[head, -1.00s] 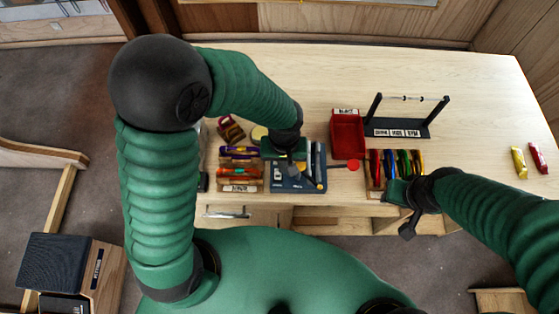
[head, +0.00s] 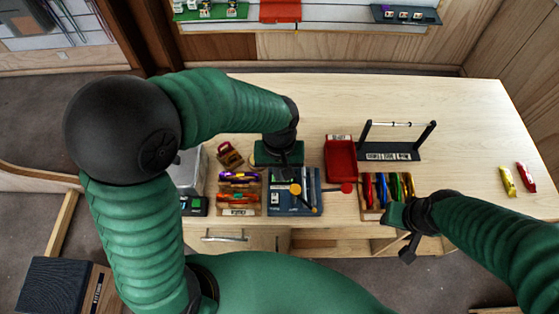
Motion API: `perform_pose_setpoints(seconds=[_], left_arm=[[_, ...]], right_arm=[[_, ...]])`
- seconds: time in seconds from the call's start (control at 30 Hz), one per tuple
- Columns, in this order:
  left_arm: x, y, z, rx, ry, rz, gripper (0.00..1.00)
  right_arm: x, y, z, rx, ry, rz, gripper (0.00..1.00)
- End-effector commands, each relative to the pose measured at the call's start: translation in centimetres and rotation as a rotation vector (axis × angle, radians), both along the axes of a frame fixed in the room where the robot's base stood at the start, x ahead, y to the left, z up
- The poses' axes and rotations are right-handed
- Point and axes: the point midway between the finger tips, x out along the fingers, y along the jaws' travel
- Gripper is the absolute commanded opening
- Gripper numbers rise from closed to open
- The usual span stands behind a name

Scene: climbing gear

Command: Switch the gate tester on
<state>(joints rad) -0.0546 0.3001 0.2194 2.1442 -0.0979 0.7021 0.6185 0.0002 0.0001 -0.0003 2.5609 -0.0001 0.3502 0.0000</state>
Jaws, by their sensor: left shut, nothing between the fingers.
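The gate tester looks to be the dark blue flat device (head: 283,207) at the table's front edge. It has a small display at its left, an orange round knob (head: 295,189) and a red ball (head: 347,188) at its right side. My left gripper (head: 282,175) points down over the tester's back edge. Its fingers are shut and empty, partly hidden by the green hand; I cannot tell whether they touch the tester. My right gripper (head: 408,250) hangs before the table's front edge, right of the tester; its finger opening is unclear.
A wooden rack of coloured gear (head: 239,211) stands left of the tester, and another (head: 370,214) to the right. A red bin (head: 341,160) and a black stand (head: 390,153) are behind. Yellow (head: 507,181) and red (head: 526,177) pieces lie far right. The table's back is clear.

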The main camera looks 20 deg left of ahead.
Motion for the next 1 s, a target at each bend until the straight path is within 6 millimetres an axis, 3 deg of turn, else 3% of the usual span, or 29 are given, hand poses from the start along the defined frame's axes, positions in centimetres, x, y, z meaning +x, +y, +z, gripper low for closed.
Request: perform_pose_setpoints(seconds=[0.1, 0.3, 0.77, 0.87, 1.0], left_arm=[[0.6, 0.2, 2.3, -0.002, -0.004, 0.001, 0.00], [0.9, 0.4, 4.3, 0.000, 0.001, 0.001, 0.00], [0.9, 0.2, 4.5, 0.001, 0.001, 0.000, 0.00], [0.3, 1.4, 2.6, 0.000, -0.019, -0.026, 0.00], [-2.4, 5.8, -3.2, 0.005, -0.124, -0.156, 0.00]], right_arm=[[0.0, 0.0, -0.4, 0.000, -0.001, 0.000, 0.36], [0.0, 0.0, -0.5, 0.000, -0.001, 0.000, 0.36], [0.1, 0.0, -0.5, 0.000, -0.001, 0.000, 0.36], [0.1, 0.0, -1.7, 0.000, -0.002, 0.000, 0.36], [0.0, 0.0, -5.3, 0.000, -0.001, 0.000, 0.36]])
